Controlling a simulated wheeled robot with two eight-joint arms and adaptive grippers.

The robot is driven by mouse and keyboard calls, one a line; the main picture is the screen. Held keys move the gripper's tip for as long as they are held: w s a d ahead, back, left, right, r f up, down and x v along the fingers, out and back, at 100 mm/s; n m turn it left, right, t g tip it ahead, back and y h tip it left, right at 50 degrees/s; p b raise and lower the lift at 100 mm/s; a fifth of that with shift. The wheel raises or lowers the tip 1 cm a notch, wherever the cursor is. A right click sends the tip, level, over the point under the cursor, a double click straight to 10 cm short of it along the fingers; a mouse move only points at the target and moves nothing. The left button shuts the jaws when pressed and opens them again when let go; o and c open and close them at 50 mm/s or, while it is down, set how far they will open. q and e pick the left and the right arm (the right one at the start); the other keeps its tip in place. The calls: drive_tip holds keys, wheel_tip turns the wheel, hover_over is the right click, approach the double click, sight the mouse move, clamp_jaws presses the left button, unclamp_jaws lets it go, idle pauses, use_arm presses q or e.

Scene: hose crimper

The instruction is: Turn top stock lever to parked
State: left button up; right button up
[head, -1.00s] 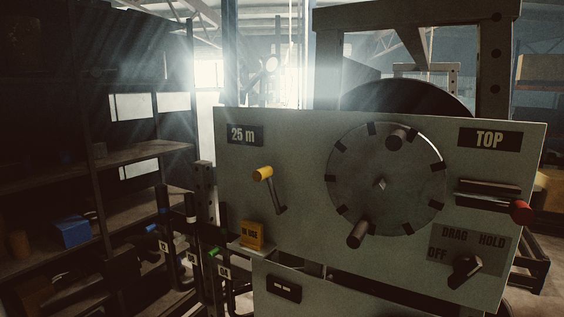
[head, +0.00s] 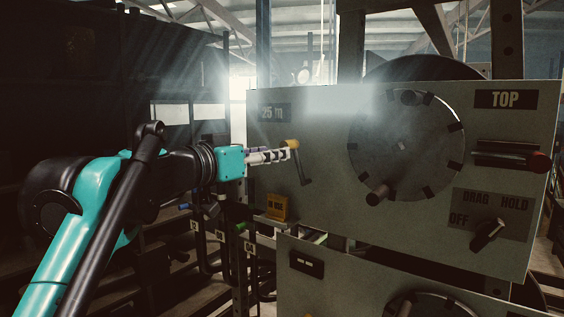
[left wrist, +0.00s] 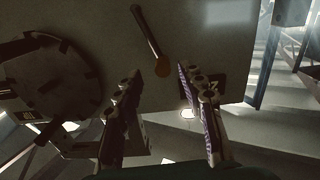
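A lever with a yellow knob (head: 291,144) is on the left part of the grey top panel (head: 330,130); its dark arm (head: 302,168) runs from the knob down and right. My left gripper (head: 283,154) reaches in from the left, its fingertips close to the knob. In the left wrist view my left gripper (left wrist: 159,74) is open, fingers apart, with the knob (left wrist: 162,67) in line with the gap between the tips. Whether either finger touches it, I cannot tell. My right gripper is not in view.
A round drum disc (head: 405,150) with two pegs sits right of the lever. Dark shelves (head: 90,80) stand at the left.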

sight(284, 146)
use_arm(q)
drive_tip(key=x, duration=0.2)
drive_tip(key=p+x, duration=0.1)
drive_tip(key=x, duration=0.1)
drive_tip(key=r+x, duration=0.1)
drive_tip(key=x, duration=0.1)
drive_tip(key=shift+w+d+r+p, duration=0.1)
drive_tip(key=shift+w+d+p, duration=0.05)
drive_tip(key=shift+w+p, duration=0.25)
drive_tip(key=shift+w+d, duration=0.35)
drive_tip(key=shift+w, duration=0.1)
clamp_jaws()
